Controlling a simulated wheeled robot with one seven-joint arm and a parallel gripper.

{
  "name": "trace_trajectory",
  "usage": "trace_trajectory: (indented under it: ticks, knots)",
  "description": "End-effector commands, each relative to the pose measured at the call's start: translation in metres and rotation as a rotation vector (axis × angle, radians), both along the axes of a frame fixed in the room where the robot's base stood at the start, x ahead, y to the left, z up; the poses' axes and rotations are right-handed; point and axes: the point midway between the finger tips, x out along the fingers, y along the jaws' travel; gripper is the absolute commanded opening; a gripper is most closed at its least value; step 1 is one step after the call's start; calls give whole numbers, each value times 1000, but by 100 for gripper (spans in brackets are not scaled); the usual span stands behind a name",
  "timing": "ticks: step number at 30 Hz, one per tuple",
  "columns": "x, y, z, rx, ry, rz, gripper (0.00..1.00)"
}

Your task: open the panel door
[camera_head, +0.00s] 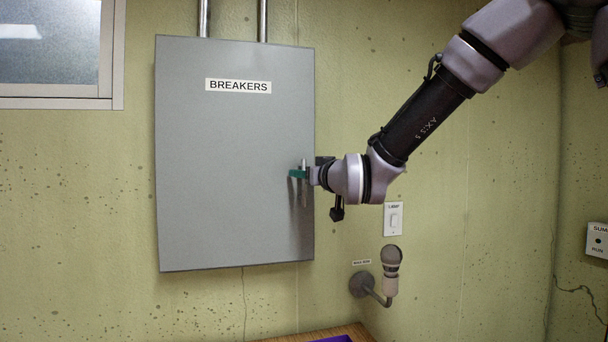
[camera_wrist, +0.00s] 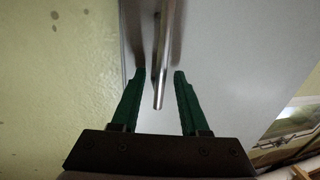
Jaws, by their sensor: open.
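The grey panel door (camera_head: 230,150) with a BREAKERS label is on the green wall, and it looks shut. Its metal bar handle (camera_head: 304,183) is near the door's right edge. My gripper (camera_head: 296,174) is at the handle, reaching in from the right. In the wrist view the two green fingers of my gripper (camera_wrist: 160,75) are open, one on each side of the handle (camera_wrist: 165,60), with gaps visible beside it. The door's grey face (camera_wrist: 235,60) fills the right of that view, and its edge runs close by the left finger.
Two conduits (camera_head: 263,20) rise above the panel. A window (camera_head: 55,50) is at upper left. Right of the panel are a lamp switch (camera_head: 393,219) and a bulb on a wall bracket (camera_head: 390,270). A wooden surface (camera_head: 350,331) shows below.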

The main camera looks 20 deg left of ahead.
Motion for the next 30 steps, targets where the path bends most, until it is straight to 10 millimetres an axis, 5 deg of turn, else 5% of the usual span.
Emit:
trace_trajectory:
  ticks: [9,13,30]
  knots:
    - [3,2,0,-1,-1,0,45]
    - [3,2,0,-1,-1,0,0]
    - [2,2,0,-1,-1,0,0]
